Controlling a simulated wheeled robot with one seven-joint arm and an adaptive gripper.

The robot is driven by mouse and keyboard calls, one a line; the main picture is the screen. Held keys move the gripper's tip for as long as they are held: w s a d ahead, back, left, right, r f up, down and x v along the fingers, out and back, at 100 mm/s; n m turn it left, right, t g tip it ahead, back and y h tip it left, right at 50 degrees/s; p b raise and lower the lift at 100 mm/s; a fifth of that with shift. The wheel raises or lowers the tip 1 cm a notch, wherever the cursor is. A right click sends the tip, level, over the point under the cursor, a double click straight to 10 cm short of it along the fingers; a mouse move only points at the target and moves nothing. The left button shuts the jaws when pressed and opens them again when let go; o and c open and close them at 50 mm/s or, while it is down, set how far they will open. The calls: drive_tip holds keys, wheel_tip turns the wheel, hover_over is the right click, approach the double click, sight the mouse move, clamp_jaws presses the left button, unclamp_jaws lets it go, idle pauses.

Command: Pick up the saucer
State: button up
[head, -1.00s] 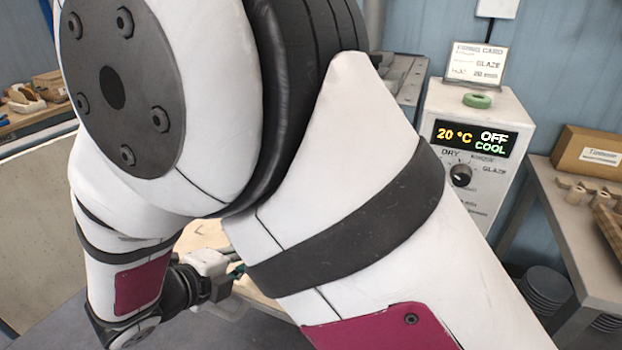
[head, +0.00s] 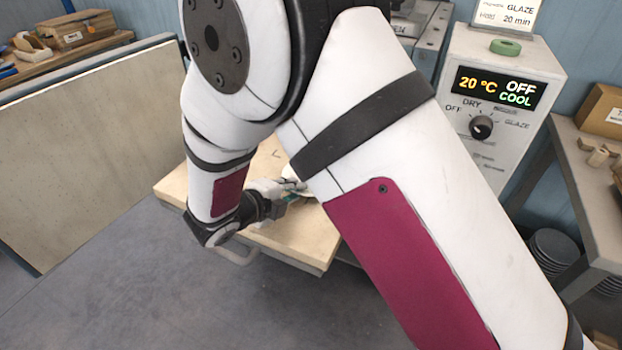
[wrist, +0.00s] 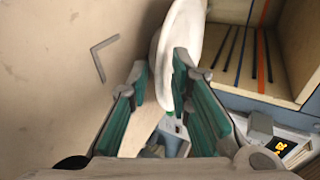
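The white saucer (wrist: 184,40) is at the top middle of the wrist view, seen at a steep slant beside the pale board (wrist: 60,90). Its near rim reaches between the two teal-padded fingers of my gripper (wrist: 160,70). The fingers stand apart, one on each side of the rim. A gap shows by the left finger; the right fingertip overlaps the saucer, and I cannot tell whether it touches. In the head view my gripper (head: 292,197) is low over the board (head: 175,190), and my arm hides most of the saucer there.
An open compartment (wrist: 285,40) with several thin rods is right of the saucer in the wrist view. The head view shows a control box (head: 500,90) reading 20 °C OFF COOL, a green ring (head: 505,47) on it, a shelf at right with stacked plates (head: 553,250), and clear floor in front.

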drive_tip(key=shift+w+d+f, duration=0.1)
drive_tip(key=shift+w+f, duration=0.05)
drive_tip(key=shift+w, duration=0.1)
clamp_jaws()
